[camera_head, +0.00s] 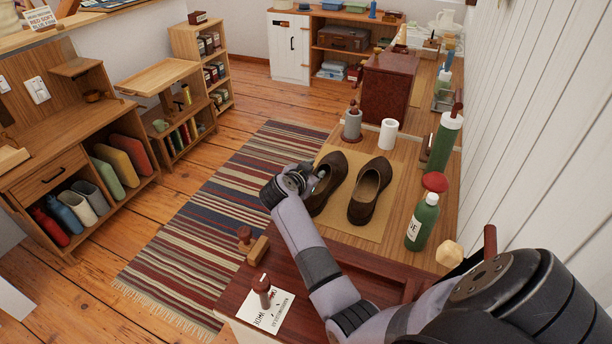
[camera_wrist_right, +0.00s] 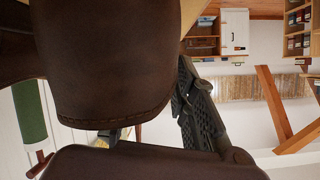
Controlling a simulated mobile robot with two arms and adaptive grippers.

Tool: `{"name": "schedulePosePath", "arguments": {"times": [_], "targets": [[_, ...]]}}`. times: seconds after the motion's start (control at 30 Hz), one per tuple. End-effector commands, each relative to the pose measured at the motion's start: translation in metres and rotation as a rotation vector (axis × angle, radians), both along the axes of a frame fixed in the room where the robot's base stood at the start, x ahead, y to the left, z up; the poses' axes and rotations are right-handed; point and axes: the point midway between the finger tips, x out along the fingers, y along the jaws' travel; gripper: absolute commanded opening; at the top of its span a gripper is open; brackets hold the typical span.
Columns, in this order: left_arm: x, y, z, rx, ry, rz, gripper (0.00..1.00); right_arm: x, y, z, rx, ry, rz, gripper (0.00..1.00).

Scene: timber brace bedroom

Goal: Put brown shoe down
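Two dark brown shoes are at the tan mat (camera_head: 350,225) on the wooden counter, side by side with a small gap. The left brown shoe (camera_head: 333,178) is beside my right gripper (camera_head: 308,182); the right brown shoe (camera_head: 369,191) is clear of it. My right gripper is close against the left side of the left shoe, near its opening. In the right wrist view brown leather (camera_wrist_right: 105,60) fills much of the picture, with a dark ridged finger (camera_wrist_right: 200,115) beside it. The leather hides most of the other finger, so its grip is unclear. My left gripper is not in view.
Green bottles (camera_head: 422,222) (camera_head: 443,143), a white cup (camera_head: 388,133) and a grey holder (camera_head: 352,123) stand around the mat. A striped rug (camera_head: 200,225) covers the floor at left.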

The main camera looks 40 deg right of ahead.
Motion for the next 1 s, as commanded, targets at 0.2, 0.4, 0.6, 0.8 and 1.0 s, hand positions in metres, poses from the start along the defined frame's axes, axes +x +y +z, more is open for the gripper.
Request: {"name": "schedulePosePath", "arguments": {"times": [0.2,0.4,0.6,0.8,1.0], "targets": [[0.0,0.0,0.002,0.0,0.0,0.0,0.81,-0.021,0.039,0.021,0.003,-0.003,0.001,0.25],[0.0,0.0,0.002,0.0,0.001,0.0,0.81,-0.035,0.067,0.037,0.001,-0.001,0.001,0.25],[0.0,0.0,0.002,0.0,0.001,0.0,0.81,-0.042,0.079,0.044,0.0,0.001,-0.001,0.25],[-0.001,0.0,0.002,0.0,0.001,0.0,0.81,-0.043,0.08,0.045,-0.001,0.0,-0.001,0.25],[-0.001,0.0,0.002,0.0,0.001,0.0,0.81,-0.043,0.08,0.045,-0.001,0.0,-0.001,0.25]]}}
